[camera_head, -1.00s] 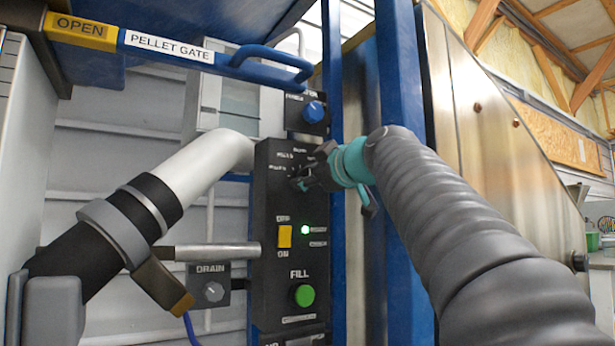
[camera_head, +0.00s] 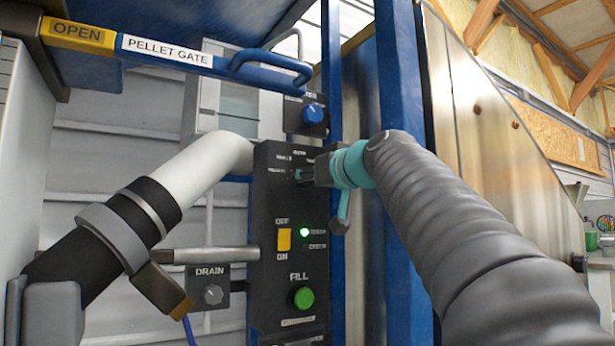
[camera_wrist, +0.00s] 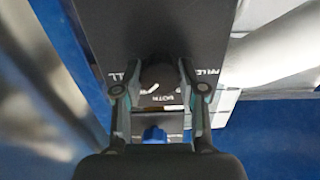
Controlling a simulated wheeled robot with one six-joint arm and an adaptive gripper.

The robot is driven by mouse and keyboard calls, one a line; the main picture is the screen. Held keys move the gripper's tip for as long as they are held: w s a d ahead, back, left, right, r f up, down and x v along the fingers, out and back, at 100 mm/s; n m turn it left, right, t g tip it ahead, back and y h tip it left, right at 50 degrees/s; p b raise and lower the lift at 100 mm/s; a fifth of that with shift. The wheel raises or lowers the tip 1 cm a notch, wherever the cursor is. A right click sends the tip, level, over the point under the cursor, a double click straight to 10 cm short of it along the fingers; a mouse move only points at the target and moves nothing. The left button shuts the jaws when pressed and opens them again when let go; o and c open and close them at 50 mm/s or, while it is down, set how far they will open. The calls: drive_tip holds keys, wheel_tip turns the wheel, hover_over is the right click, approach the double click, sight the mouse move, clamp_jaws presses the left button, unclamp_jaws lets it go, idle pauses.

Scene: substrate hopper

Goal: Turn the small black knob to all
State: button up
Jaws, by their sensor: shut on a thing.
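The small black knob (camera_wrist: 158,76) shows in the wrist view as a dark round shape on the black control panel (camera_wrist: 145,35). My gripper (camera_wrist: 160,82) has one finger on each side of it and is shut on it. White lettering surrounds the knob, partly covered by the fingers; its pointer direction is not clear. In the head view my gripper (camera_head: 300,175) meets the upper part of the panel (camera_head: 265,215) from the right, and hides most of the knob.
A blue knob (camera_head: 313,112) sits just above. Below are a yellow switch (camera_head: 284,239), a lit green light (camera_head: 305,232) and a green FILL button (camera_head: 303,297). A blue post (camera_head: 392,90) stands close to my arm. The blue pellet gate handle (camera_head: 270,65) is overhead.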

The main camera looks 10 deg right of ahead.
drive_tip(key=m+p, duration=0.1)
drive_tip(key=m, duration=0.5)
drive_tip(key=shift+m+p, duration=0.3)
idle(0.4)
drive_tip(key=o, duration=1.1)
drive_tip(key=shift+o, duration=0.2)
drive_tip(key=v, duration=1.2)
